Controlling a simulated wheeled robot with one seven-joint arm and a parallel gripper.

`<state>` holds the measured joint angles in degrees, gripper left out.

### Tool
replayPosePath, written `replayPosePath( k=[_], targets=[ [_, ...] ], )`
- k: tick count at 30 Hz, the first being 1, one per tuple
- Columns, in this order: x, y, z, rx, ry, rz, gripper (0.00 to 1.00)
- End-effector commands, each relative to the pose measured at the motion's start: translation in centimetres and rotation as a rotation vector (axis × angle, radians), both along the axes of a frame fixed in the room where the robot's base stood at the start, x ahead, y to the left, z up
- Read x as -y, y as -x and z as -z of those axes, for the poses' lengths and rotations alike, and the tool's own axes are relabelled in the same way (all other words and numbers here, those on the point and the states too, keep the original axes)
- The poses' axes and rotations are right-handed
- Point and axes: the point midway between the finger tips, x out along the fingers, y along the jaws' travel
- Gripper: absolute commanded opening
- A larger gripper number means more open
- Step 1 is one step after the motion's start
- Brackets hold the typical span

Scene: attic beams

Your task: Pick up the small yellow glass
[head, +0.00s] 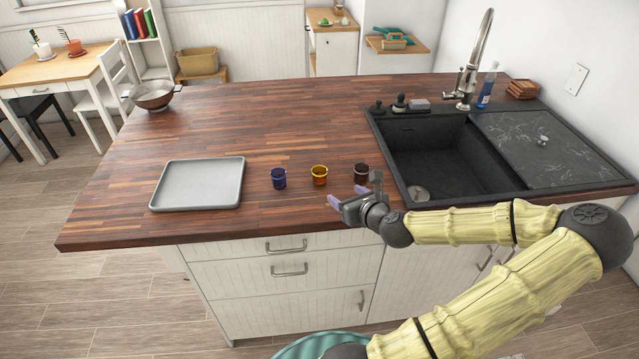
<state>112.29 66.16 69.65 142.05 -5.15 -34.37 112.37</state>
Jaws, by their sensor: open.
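The small yellow glass (320,176) stands upright on the wooden counter, in the middle of a row of three small glasses. A blue glass (279,179) stands to its left and a dark brown glass (361,173) to its right. My gripper (348,197) is open and empty. In the picture it is just right of and below the yellow glass and in front of the brown one. It appears apart from the yellow glass, though its height above the counter is hard to tell. The yellow glass is not hidden.
A grey tray (198,184) lies on the counter left of the glasses. A black sink (432,160) with a tall faucet (470,70) is to the right. A metal bowl (152,94) sits at the far left corner. The counter (270,125) behind the glasses is clear.

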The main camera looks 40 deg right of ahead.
Motion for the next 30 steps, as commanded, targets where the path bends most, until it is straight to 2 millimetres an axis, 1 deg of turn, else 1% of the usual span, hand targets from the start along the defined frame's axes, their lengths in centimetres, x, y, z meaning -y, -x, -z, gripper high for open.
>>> replayPosePath(
  k=[3, 15, 17, 21, 30],
  targets=[
    [0.3, -1.8, 0.8, 0.000, -0.001, -0.004, 0.63],
    [1.5, -7.6, 3.1, 0.000, -0.001, -0.002, 0.63],
    [1.7, -8.2, 3.4, 0.000, -0.001, -0.002, 0.63],
    [1.8, -8.9, 3.8, -0.001, -0.001, -0.001, 0.63],
    [1.9, -9.0, 3.9, -0.001, -0.001, -0.001, 0.63]
  ],
)
